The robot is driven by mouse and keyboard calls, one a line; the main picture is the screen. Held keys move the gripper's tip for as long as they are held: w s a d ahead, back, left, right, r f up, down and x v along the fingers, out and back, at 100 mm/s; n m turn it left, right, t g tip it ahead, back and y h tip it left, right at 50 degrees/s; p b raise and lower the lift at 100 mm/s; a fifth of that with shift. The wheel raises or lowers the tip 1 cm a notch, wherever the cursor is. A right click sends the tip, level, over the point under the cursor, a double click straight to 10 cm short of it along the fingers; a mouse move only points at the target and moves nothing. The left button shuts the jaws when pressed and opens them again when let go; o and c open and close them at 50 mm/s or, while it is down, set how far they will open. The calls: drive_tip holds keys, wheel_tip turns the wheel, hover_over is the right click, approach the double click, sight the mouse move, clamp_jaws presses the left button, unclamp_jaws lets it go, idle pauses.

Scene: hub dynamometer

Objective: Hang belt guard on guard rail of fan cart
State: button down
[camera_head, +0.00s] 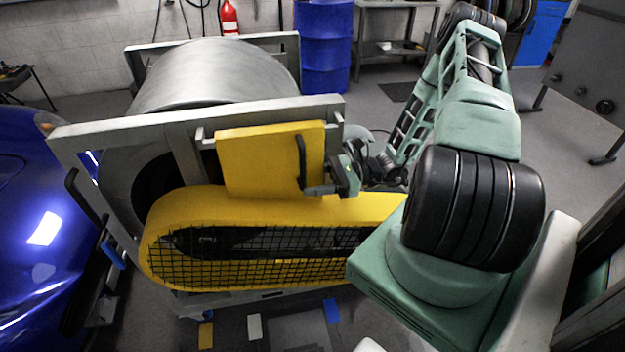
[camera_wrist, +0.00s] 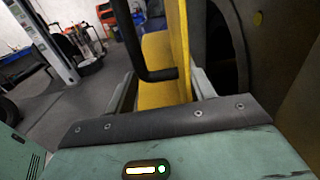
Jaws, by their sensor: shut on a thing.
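The belt guard (camera_head: 258,160) is a flat yellow panel with a black bar handle (camera_head: 301,160) on its right part. It hangs upright in front of the cart's grey guard rail (camera_head: 250,112), its top edge just below the rail's upper edge. Whether it touches the rail cannot be told. My gripper (camera_head: 316,188) is shut on the handle near its lower end. The guard's back is hidden.
Below the guard is a long yellow housing with black mesh (camera_head: 270,243). A large metal drum (camera_head: 215,75) sits in the grey frame behind the rail. A blue car (camera_head: 40,220) stands at left, a blue barrel (camera_head: 323,45) behind. Open floor lies at back right.

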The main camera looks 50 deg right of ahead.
drive_tip(key=shift+c, duration=2.3)
unclamp_jaws()
drive_tip(key=shift+f, duration=0.1)
drive_tip(key=shift+d, duration=0.2)
drive_tip(key=b+v, duration=0.3)
drive_tip(key=v, duration=1.4)
drive_tip(key=shift+s, duration=0.15)
